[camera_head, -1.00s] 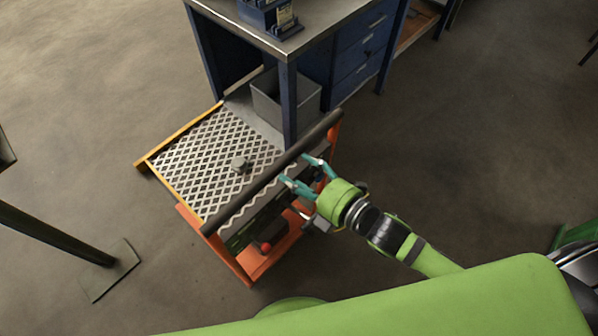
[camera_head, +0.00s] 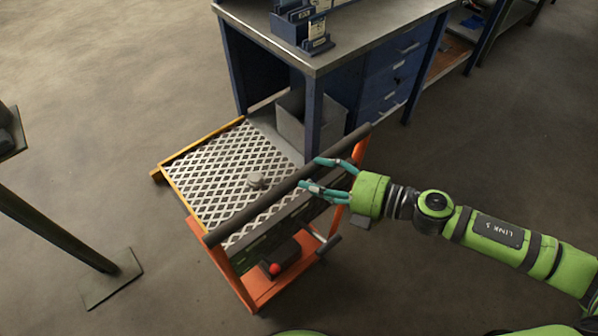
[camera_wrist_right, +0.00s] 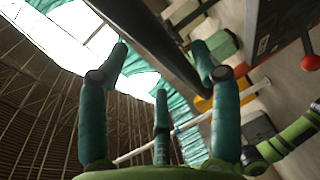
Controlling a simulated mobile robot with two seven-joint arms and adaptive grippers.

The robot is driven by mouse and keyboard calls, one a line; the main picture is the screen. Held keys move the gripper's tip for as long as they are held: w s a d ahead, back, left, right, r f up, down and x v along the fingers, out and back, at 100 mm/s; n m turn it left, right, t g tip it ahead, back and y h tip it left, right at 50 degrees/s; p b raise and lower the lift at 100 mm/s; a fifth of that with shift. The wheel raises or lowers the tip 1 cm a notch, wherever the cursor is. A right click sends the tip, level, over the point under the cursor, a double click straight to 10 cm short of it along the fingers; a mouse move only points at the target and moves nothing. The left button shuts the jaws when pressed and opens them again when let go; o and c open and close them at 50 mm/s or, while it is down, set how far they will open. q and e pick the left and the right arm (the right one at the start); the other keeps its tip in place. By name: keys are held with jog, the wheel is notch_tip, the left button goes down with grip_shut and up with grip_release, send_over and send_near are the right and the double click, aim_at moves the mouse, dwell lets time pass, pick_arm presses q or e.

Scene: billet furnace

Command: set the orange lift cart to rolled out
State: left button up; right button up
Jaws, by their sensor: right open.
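The orange lift cart (camera_head: 238,274) stands partly against the blue workbench, its mesh platform (camera_head: 222,170) to the left of the bench leg. A dark push bar (camera_head: 255,205) runs across the cart's near side between two orange posts. My right gripper (camera_head: 312,173) is open at the bar's right half, with its teal fingers reaching over it. In the right wrist view the dark bar (camera_wrist_right: 160,40) passes between the spread fingers; I cannot tell whether they touch it. My left gripper is not in view.
The blue workbench (camera_head: 365,40) with drawers stands behind the cart, a grey bin (camera_head: 291,122) below it. A dark post on a floor plate (camera_head: 112,280) stands at left. The floor in front of the cart is mostly clear.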

aim_at(305, 176)
jog(key=shift+p+x, duration=0.6)
jog(key=shift+x, duration=1.75)
jog(key=shift+c, duration=0.4)
grip_shut()
